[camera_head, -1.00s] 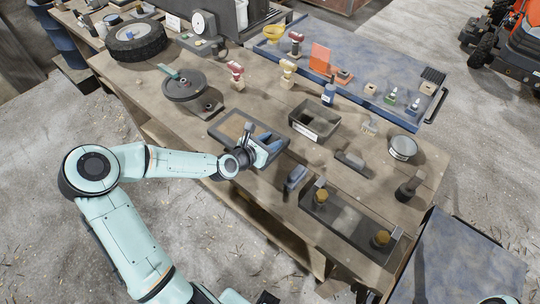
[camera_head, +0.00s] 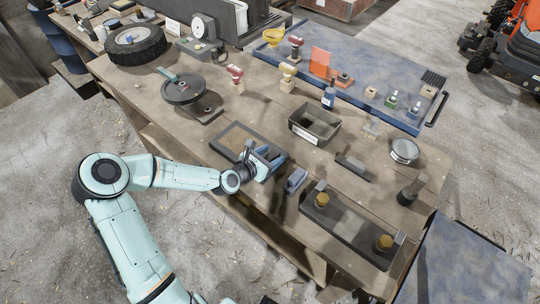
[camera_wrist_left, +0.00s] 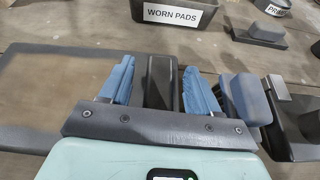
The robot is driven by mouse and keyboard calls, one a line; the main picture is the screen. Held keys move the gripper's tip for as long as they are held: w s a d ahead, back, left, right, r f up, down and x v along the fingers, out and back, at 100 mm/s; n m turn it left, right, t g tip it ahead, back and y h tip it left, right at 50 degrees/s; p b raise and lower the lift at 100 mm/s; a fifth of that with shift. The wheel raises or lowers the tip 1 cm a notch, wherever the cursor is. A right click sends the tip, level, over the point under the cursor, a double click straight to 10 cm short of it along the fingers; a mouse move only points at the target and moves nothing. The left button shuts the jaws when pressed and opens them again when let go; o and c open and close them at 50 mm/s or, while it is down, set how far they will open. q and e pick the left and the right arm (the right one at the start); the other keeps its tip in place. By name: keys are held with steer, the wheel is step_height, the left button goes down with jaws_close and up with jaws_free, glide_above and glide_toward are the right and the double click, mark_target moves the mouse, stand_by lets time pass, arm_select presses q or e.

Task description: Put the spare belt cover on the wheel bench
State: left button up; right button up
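A long dark plate (camera_head: 345,228) with two brass knobs and raised end grips lies near the bench's front edge. It may be the spare belt cover, but no label confirms this. The wooden bench (camera_head: 225,90) has a black-tyred wheel (camera_head: 135,44) at its far left end; I cannot tell whether this is the wheel bench. My left gripper (camera_head: 272,160) is over the right part of a dark-framed tray (camera_head: 238,138). In the left wrist view its blue fingers (camera_wrist_left: 160,82) are apart, with a dark bar visible between them, apparently not gripped. My right gripper is not visible.
A bin (camera_head: 315,123) labelled "WORN PADS" stands behind the tray. A blue-grey block (camera_head: 295,180) lies just right of my left gripper. A round pulley-like part (camera_head: 185,90) stands left. A blue surface (camera_head: 465,265) at lower right looks clear.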

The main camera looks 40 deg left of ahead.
arm_select(q)
steer(key=shift+s+r, duration=0.1)
steer(key=d+p+v, duration=0.1)
steer(key=p+v, duration=0.2)
steer(key=v, duration=0.8)
steer(key=shift+s+a, duration=0.35)
steer(key=shift+a, duration=0.15)
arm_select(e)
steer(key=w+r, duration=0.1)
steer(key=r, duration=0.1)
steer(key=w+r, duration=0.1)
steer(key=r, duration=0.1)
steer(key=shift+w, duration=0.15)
